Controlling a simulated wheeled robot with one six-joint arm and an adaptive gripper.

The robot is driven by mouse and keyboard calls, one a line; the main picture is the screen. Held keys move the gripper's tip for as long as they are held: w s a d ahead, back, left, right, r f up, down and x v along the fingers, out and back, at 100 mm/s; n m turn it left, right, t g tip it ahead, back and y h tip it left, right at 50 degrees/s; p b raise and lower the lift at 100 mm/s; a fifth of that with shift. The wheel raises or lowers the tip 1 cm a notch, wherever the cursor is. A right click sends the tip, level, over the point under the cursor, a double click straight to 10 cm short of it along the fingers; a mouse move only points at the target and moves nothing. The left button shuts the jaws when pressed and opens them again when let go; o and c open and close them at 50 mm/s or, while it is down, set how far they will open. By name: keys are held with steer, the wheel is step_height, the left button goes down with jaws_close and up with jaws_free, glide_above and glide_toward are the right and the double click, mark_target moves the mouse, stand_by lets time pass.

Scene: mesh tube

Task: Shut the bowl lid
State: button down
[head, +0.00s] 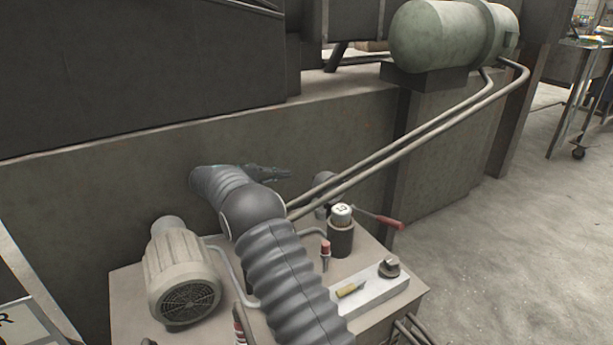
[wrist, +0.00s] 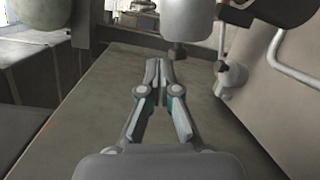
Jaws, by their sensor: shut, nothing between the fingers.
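I cannot make out a bowl or its lid for certain in either view. In the head view a dark upright cylinder (head: 341,240) with a pale marked top (head: 342,212) stands on the machine box, right of my arm. Whether this is the bowl, I cannot tell. My gripper (head: 286,173) points right near the wall behind the box, above and left of that cylinder. In the wrist view my gripper (wrist: 158,66) has its fingertips together with nothing between them. A pale cylinder (wrist: 187,20) hangs just beyond the tips, apart from them.
The machine box (head: 400,299) carries a ribbed motor (head: 182,278) at left and a red-handled tool or lever (head: 388,222) at right. Two pipes (head: 430,124) slant from the green tank (head: 440,36) down near my gripper. Open floor (head: 520,255) lies at right.

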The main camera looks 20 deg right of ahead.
mark_target(321, 183)
step_height(321, 183, down, 3)
steer(key=w+a+h, duration=0.2)
steer(key=d, duration=1)
steer(key=shift+s+r+p, duration=0.2)
steer(key=shift+s+p, duration=0.1)
steer(key=shift+p, duration=0.1)
steer(key=shift+d, duration=0.15)
